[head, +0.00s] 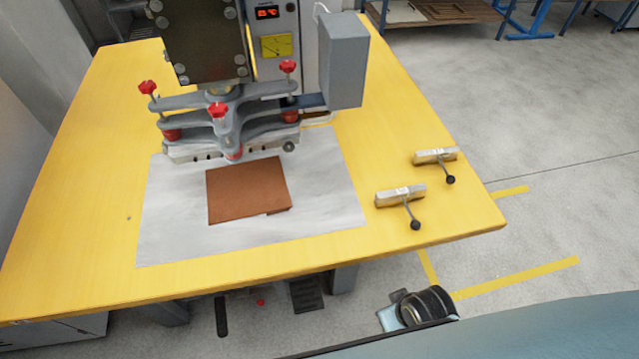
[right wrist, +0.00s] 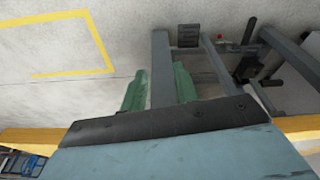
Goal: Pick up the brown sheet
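The brown sheet (head: 248,190) lies flat on a pale grey plate (head: 335,205) on the yellow table (head: 60,230), just in front of the press. Its lower right corner looks slightly uneven, perhaps from a second layer. My right gripper (right wrist: 158,82) shows in the right wrist view as two green fingers with a gap between them; it is open and empty. Floor and table legs are behind it, and the brown sheet does not show in that view. Neither gripper shows in the head view, and my left gripper is in no view.
The press (head: 225,115) with red knobs and a grey arm stands right behind the sheet, low over the plate. Two small blocks with black ball handles, one nearer (head: 400,195) and one farther (head: 435,156), lie right of the plate. The table's left side is clear.

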